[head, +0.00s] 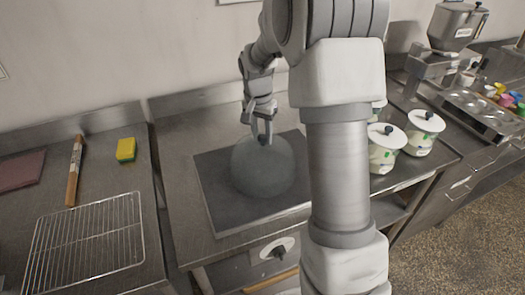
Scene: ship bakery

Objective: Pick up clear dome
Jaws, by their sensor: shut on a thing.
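The clear dome (262,172) is a see-through, greyish half-sphere with a dark knob on top. It is over the dark square slab (222,215) on the middle steel counter; I cannot tell whether its rim touches the slab. My gripper (262,140) points down at the top of the dome and is shut on its knob. The fingers partly hide the knob. My own arm crosses the view just right of the dome and hides part of the slab's right side.
A wire rack (85,235), a wooden-handled tool (74,172), a yellow sponge (126,150) and a reddish cloth (20,170) lie on the left counter. White lidded pots (384,150) stand right of my arm. A wall rises close behind.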

